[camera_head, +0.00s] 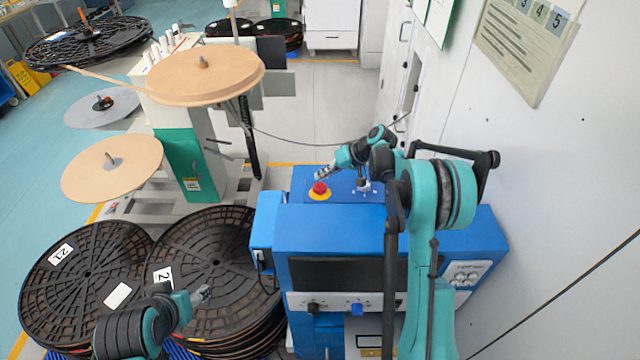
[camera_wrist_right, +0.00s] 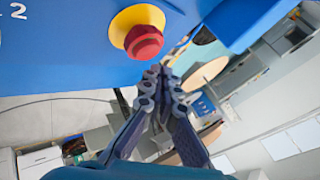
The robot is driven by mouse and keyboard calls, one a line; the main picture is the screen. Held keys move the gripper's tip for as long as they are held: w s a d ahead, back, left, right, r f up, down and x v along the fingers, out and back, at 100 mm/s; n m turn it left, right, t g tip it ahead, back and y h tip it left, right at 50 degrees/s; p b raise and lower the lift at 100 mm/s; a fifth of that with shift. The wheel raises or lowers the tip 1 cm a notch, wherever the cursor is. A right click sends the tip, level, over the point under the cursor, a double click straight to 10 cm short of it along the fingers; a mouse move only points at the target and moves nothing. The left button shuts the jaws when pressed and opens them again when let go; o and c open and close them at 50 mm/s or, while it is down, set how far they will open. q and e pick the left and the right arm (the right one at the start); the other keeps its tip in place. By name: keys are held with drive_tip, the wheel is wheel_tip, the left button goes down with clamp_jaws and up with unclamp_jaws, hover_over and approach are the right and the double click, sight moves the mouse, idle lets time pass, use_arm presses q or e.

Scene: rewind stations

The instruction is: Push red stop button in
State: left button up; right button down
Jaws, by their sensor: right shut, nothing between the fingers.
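The red stop button (camera_head: 320,188) sits on a yellow base on the blue top panel of the machine (camera_head: 345,243). In the right wrist view the red button (camera_wrist_right: 143,41) stands out from its yellow ring. My right gripper (camera_head: 325,173) is just behind the button in the head view. In the wrist view its fingertips (camera_wrist_right: 163,78) are together, empty and close beside the button; I cannot tell whether they touch it. My left gripper (camera_head: 203,294) is low on the left, over the black reels, and its jaws are too small to read.
Black reels (camera_head: 88,262) are stacked left of the machine. A winding stand with tan discs (camera_head: 205,78) stands behind them. A white wall (camera_head: 560,170) closes the right side. Grey floor is open behind the machine.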

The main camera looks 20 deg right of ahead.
sight(322, 183)
drive_tip(key=shift+r, duration=0.1)
drive_tip(key=shift+w+d+r+p, duration=0.15)
drive_tip(key=shift+r+p, duration=0.55)
drive_tip(key=shift+r, duration=0.55)
drive_tip(key=shift+w+a+r+p, duration=0.15)
drive_tip(key=shift+r+p, duration=0.55)
drive_tip(key=shift+r, duration=0.5)
drive_tip(key=shift+d, duration=0.1)
drive_tip(key=shift+f, duration=0.1)
